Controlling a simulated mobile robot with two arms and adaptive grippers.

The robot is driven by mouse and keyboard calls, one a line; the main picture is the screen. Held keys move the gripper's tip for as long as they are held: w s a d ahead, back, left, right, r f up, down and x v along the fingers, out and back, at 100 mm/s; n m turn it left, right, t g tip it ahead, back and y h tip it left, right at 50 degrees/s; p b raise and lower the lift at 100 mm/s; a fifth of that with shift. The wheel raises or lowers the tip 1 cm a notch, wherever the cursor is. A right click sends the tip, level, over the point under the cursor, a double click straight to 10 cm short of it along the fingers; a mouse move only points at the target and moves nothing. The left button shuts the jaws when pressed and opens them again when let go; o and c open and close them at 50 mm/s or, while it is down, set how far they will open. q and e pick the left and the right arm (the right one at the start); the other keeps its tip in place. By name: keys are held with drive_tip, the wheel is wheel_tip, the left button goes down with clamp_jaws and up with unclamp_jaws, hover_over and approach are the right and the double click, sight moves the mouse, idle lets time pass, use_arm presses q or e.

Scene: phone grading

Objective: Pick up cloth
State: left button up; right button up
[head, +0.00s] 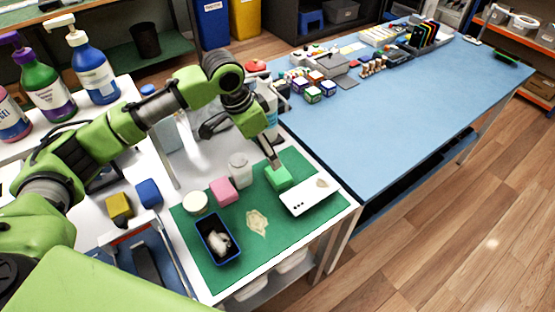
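My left gripper (272,156) points down with its fingertips at the top of a small green block (279,178). Whether its fingers are closed on the block or just above it, I cannot tell. The block is at the back right of a green mat (222,275), beside a white phone (310,197) with dark camera dots and a beige mark. A flat, irregular beige piece (257,222), possibly a cloth, lies mid-mat. A blue tray (207,223) holds a crumpled whitish thing (219,241), also possibly cloth. My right gripper is not in view.
A pink block (223,190), a round cream tub (195,203) and a whitish cup (239,167) stand along the mat's back. Yellow (119,207) and blue (149,193) blocks sit left. A blue table (400,120) adjoins on the right, mostly clear in front.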

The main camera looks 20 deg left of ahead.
use_arm(q)
drive_tip(key=f, duration=0.1)
hover_over(277, 173)
drive_tip(key=s, duration=0.2)
drive_tip(key=f, duration=0.3)
drive_tip(key=a+f+p, duration=0.1)
drive_tip(key=f, duration=0.1)
drive_tip(key=shift+w+f, duration=0.2)
drive_tip(key=shift+f, duration=0.05)
drive_tip(key=p+x, duration=0.1)
drive_tip(key=x, duration=0.2)
drive_tip(key=shift+w, duration=0.1)
drive_tip(key=x, duration=0.2)
drive_tip(key=shift+f, duration=0.25)
drive_tip(key=shift+w+f, duration=0.15)
drive_tip(key=shift+f, duration=0.25)
drive_tip(key=shift+c, duration=0.5)
drive_tip(key=c, duration=0.9)
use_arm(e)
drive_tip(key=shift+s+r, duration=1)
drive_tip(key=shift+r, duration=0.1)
